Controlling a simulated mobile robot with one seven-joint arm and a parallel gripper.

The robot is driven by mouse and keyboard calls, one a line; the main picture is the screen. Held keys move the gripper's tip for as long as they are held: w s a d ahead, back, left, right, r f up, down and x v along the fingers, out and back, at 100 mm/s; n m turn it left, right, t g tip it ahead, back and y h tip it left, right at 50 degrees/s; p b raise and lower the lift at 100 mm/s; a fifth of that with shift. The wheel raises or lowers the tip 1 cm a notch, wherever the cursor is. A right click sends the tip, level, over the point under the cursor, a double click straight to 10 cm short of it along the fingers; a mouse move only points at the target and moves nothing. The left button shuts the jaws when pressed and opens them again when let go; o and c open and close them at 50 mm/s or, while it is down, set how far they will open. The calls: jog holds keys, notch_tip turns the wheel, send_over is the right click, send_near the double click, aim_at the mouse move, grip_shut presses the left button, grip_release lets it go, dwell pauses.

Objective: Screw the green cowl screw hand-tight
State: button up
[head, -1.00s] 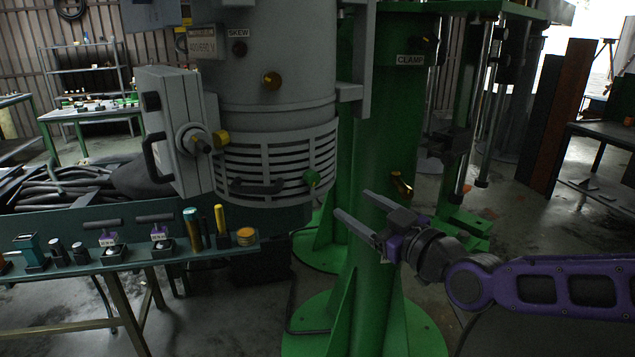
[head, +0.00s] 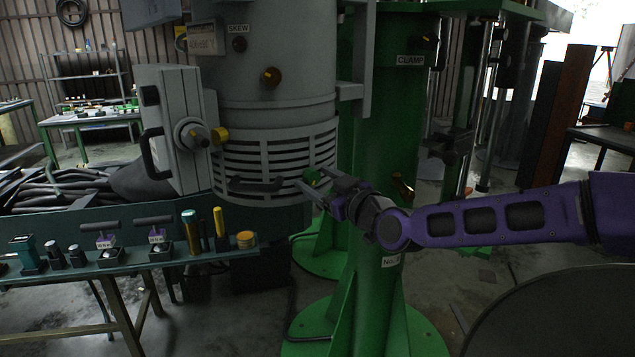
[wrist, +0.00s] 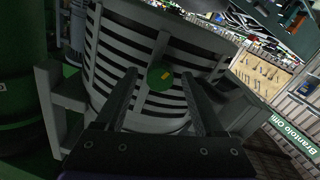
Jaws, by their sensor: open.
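The green cowl screw (head: 312,177) sits at the lower right of the grey slotted cowl (head: 270,155) in the head view. In the wrist view the screw (wrist: 160,75) shows as a round green head with a small yellow mark, on the upright bar of the cowl. My gripper (head: 312,190) is open, with its fingertips close to the screw. In the wrist view my gripper (wrist: 160,85) has one finger to each side of the screw head, with gaps on both sides. I cannot tell whether the fingertips reach as deep as the screw head.
A green column (head: 385,130) stands right behind my gripper. A black cowl handle (head: 257,186) is left of the screw. A grey box with a handle (head: 172,130) juts out further left. A bench (head: 115,266) with tools stands at the lower left.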

grip_shut()
dwell(0.4)
